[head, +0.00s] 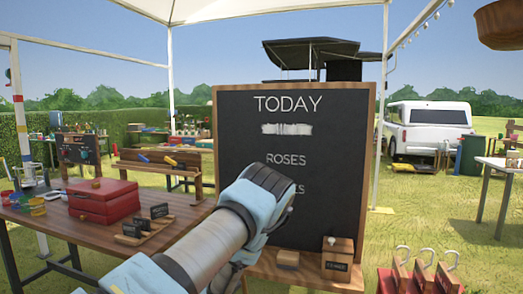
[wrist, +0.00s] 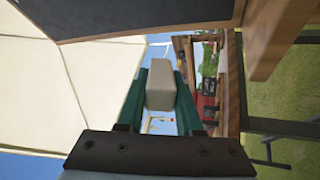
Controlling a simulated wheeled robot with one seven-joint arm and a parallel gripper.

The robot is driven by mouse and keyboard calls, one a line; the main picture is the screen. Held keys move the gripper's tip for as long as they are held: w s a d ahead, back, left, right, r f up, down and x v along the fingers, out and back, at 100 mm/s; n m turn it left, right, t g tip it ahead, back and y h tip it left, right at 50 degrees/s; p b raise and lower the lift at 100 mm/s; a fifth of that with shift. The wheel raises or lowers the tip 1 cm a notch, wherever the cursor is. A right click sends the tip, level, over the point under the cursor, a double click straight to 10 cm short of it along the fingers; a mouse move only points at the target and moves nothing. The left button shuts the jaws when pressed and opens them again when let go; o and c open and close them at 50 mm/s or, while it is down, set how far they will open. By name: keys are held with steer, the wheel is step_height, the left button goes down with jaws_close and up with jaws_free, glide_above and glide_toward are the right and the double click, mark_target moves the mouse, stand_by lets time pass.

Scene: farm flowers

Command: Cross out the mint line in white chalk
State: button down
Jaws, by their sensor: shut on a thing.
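The chalkboard (head: 340,130) stands upright in a wooden frame. It reads TODAY, then a dense white chalk patch (head: 287,129) over a line I cannot read, then ROSES. A lower line is mostly hidden by my arm, with only its last letters showing. No readable mint line shows. My gripper (wrist: 164,78) is shut on a pale, blocky piece (wrist: 160,90), which looks like the white chalk, between its green fingers. In the wrist view the board's dark edge is at the top, apart from the piece. In the head view my arm hides the gripper.
The board's ledge holds a tan block (head: 288,259) and a small labelled wooden box (head: 338,262). A wooden table (head: 85,222) with a red box (head: 103,200) is at left. Hooked wooden pieces (head: 422,275) stand at lower right.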

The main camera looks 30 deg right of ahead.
steer(key=s+d+r+m+g+h+p, duration=0.1)
steer(key=s+d+r+g+h, duration=0.3)
steer(key=r, duration=0.7)
steer(key=d+r+t+h+p, duration=0.1)
steer(key=d+r+h, duration=0.1)
steer(key=d+r, duration=0.7)
steer(key=s+d+r+m+g+h+p, duration=0.1)
steer(key=s+d+r+g+h, duration=0.15)
steer(key=r, duration=1.05)
steer(key=w+d+p, duration=0.2)
steer(key=w+d, duration=0.2)
steer(key=shift+w+d+f, duration=0.15)
steer(key=shift+w+d, duration=0.05)
steer(key=shift+w+d+t, duration=0.25)
steer(key=shift+w+d, duration=0.3)
steer(key=shift+s+d+f+b, duration=0.15)
steer(key=shift+s+d+b, duration=0.2)
steer(key=shift+b, duration=0.15)
steer(key=shift+s+d+b, duration=0.9)
steer(key=shift+s+d, duration=0.15)
steer(key=shift+s, duration=0.05)
steer(key=shift+b, duration=0.4)
